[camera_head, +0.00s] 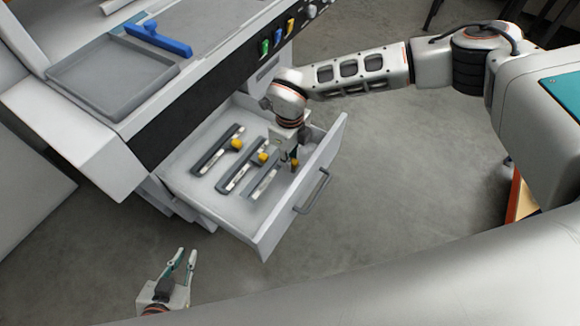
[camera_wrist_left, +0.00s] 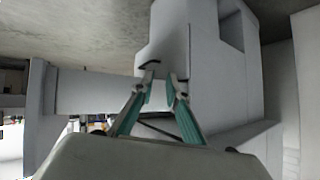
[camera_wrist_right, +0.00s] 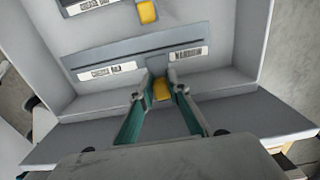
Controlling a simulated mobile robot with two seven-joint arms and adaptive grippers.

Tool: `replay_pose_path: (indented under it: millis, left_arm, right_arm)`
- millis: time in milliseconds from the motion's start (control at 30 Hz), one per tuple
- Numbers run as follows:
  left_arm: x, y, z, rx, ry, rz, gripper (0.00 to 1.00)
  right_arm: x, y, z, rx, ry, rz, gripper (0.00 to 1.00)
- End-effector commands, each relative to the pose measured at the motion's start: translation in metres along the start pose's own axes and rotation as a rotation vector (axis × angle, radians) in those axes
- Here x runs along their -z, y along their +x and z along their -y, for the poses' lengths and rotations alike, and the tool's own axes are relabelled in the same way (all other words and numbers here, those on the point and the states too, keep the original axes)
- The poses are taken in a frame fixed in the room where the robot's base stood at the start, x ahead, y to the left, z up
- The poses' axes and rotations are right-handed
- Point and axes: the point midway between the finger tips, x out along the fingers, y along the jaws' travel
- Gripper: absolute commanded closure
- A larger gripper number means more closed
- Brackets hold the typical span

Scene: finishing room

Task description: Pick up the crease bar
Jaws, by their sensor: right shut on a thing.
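Several dark grey bars with white labels and yellow knobs lie in the open drawer (camera_head: 262,238): a left bar (camera_head: 213,154), a middle bar (camera_head: 238,178) and a right bar (camera_head: 263,184). My right gripper (camera_head: 291,157) reaches down into the drawer at the right bar. In the right wrist view its fingers are shut on that bar's yellow knob (camera_wrist_right: 161,90); the bar (camera_wrist_right: 140,61) seems to lie in the drawer. My left gripper (camera_head: 183,256) is open and empty, outside the drawer.
The machine above the drawer carries a grey tray (camera_head: 75,72) and a blue-handled tool (camera_head: 158,40). Green, yellow and blue knobs line its front edge. The drawer's front wall and handle (camera_head: 313,190) stand close to my right gripper. The grey floor (camera_head: 400,200) is clear.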

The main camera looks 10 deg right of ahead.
Motion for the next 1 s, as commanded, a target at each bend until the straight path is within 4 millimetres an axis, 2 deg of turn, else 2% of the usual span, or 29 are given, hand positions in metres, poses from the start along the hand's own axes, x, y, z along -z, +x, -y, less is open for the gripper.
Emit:
replay_pose_path:
  millis: [33,200,400,500,700,1000]
  left_arm:
    - [0.004,-0.002,0.0,-0.001,-0.002,-0.004,0.85]
    - [0.003,-0.005,-0.003,-0.008,-0.009,0.004,0.85]
    - [0.001,-0.009,-0.006,-0.013,-0.015,0.013,0.85]
    - [0.003,-0.01,-0.006,-0.013,-0.017,0.01,0.85]
    - [0.005,-0.009,-0.005,-0.012,-0.018,0.007,0.85]
    - [0.007,-0.008,-0.004,-0.011,-0.018,0.005,0.85]
  right_arm:
    - [-0.002,-0.018,0.002,0.004,-0.001,0.007,1.0]
    - [-0.002,-0.063,0.001,0.005,-0.002,0.006,1.0]
    - [-0.001,-0.108,0.001,0.003,-0.002,0.004,1.0]
    - [-0.001,-0.123,0.0,0.001,-0.001,0.004,1.0]
    - [0.0,-0.14,0.0,0.0,-0.002,0.001,1.0]
    - [0.002,-0.145,0.002,0.001,-0.035,0.001,1.0]
